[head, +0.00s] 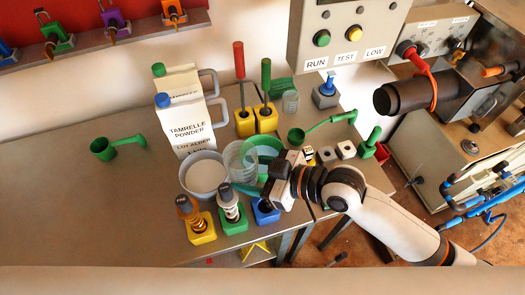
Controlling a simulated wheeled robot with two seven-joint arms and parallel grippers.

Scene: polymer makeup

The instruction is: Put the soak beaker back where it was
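A clear ribbed beaker (237,158), which I take as the soak beaker, is in the middle of the head view, between a white bowl of pale powder (205,174) and a green bowl (264,150). It looks slightly tilted and overlaps the green bowl; I cannot tell whether it rests on the table or is held up. My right gripper (270,188) is just to its lower right, over the green bowl's near side. Its fingertips are hard to make out, so its grip on the beaker is unclear. My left gripper is not in view.
A white powder jug (187,128) stands behind the bowls. Yellow (200,228), green and blue holders stand along the front edge. A green scoop (104,149) lies left; the table's left side is mostly free.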

